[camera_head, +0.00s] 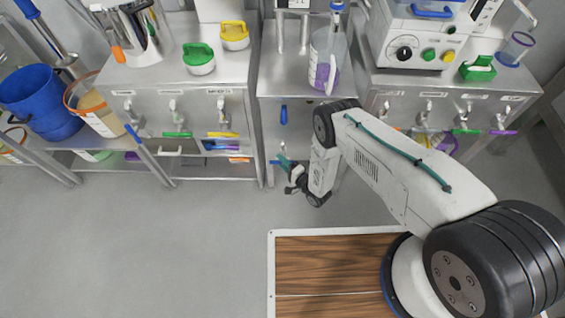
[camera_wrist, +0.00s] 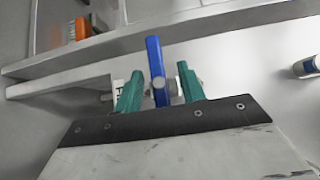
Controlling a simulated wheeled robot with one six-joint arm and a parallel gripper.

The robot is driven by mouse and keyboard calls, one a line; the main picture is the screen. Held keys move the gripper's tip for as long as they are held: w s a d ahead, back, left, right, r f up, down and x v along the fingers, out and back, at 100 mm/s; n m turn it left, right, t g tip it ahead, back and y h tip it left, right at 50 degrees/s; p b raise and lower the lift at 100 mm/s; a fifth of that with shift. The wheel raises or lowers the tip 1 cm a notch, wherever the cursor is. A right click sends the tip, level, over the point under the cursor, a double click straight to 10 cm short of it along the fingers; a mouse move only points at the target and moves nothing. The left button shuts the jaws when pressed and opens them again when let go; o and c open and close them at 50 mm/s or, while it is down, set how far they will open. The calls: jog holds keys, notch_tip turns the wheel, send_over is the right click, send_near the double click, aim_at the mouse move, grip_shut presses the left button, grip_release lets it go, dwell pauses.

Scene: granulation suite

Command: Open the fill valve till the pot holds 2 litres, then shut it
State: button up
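A blue lever (camera_head: 283,115) stands upright on the front of the middle steel cabinet. In the wrist view a blue lever (camera_wrist: 155,65) on a round pale hub stands between my two teal fingers, with a gap on each side. My gripper (camera_head: 285,163) is open, low in front of this cabinet; its fingers also show in the wrist view (camera_wrist: 160,85). A white label behind the left finger is partly hidden. I cannot tell which vessel is the pot; a clear jug (camera_head: 322,60) with purple in its lower part stands on the middle cabinet, and a steel pot (camera_head: 140,35) stands at left.
The left cabinet (camera_head: 180,105) has several taps and coloured levers, and the right cabinet (camera_head: 450,105) has more. A blue bucket (camera_head: 38,98) is at far left. The grey floor (camera_head: 170,240) is clear.

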grip_shut()
jog(key=n+g+h, duration=0.1)
jog(key=n+h, duration=0.1)
jog(key=shift+n+g, duration=0.3)
jog(key=shift+g, duration=0.1)
jog(key=n+g+h, duration=0.1)
jog(key=n+h, duration=0.1)
jog(key=h, duration=0.1)
jog(key=n+g+h, duration=0.1)
jog(key=n+h, duration=0.1)
jog(key=h, duration=0.1)
jog(key=shift+s+h, duration=0.1)
jog(key=shift+h, duration=0.2)
jog(key=n+h, duration=0.2)
jog(key=h, duration=0.1)
jog(key=shift+h, duration=0.4)
dwell(0.4)
